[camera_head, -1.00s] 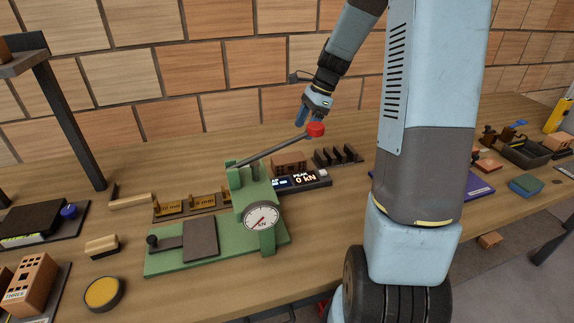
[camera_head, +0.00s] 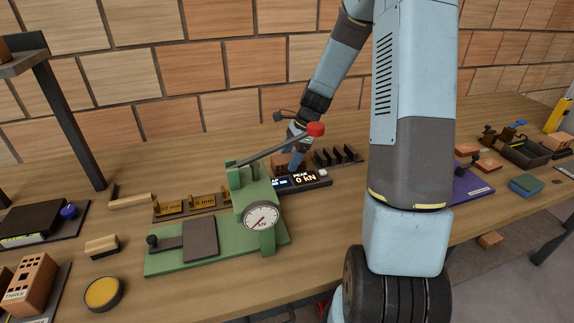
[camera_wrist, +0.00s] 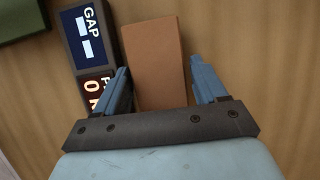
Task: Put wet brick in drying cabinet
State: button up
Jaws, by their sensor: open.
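A plain reddish-brown brick (camera_wrist: 155,55) lies on the bench behind the press readout. It is largely hidden behind my gripper in the head view, with a bit showing (camera_head: 281,159). My gripper (camera_wrist: 161,78) is open and points down at the brick. In the wrist view one blue finger is on each side of it, with a gap on the right; I cannot tell whether the left finger touches it. In the head view my gripper (camera_head: 293,166) is just behind the readout. I cannot make out which thing is the drying cabinet.
A green press (camera_head: 258,196) with a red-knobbed lever (camera_head: 315,129) stands in front of my gripper. Its readout (camera_head: 302,180) is close beside the brick. A dark slotted rack (camera_head: 337,156) is to the right. Wooden gauge blocks (camera_head: 190,205) are to the left.

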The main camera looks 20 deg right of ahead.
jog(key=shift+x, duration=0.9)
jog(key=shift+f, duration=0.15)
jog(key=shift+c, duration=0.5)
jog(key=c, duration=1)
